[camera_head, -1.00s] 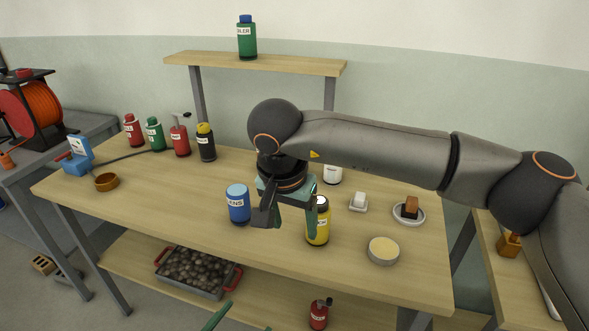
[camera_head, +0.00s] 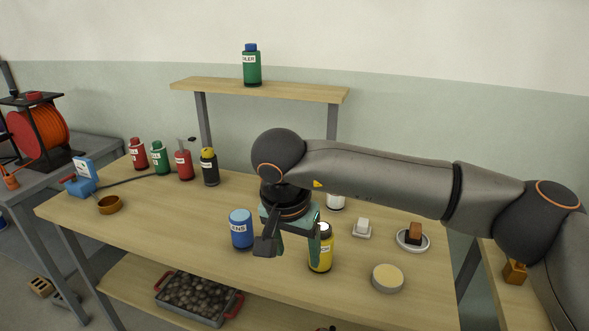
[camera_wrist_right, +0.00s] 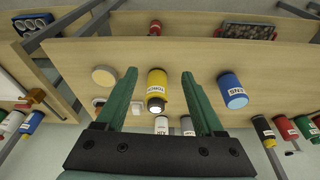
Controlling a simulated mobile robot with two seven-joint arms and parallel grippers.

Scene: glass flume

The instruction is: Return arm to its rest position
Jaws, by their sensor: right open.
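My right arm comes in from the right in the head view. Its gripper (camera_head: 292,250) hangs over the wooden table (camera_head: 165,228) near the front, with its fingers apart and nothing between them. A blue bottle (camera_head: 241,229) stands just left of it and a yellow bottle (camera_head: 320,250) stands close at its right, partly overlapped by a finger. In the right wrist view, the open green fingers (camera_wrist_right: 158,98) frame the yellow bottle (camera_wrist_right: 156,84), which lies beyond the tips; the blue bottle (camera_wrist_right: 231,92) is to the right. My left gripper is not in view.
Several bottles, including a black one (camera_head: 209,168), stand at the back left. A brown bowl (camera_head: 110,205) is at the left edge. A round tin (camera_head: 387,279), a small white dish (camera_head: 361,230) and a saucer (camera_head: 413,241) lie at the right. A raised shelf (camera_head: 300,93) holds a green bottle (camera_head: 252,66).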

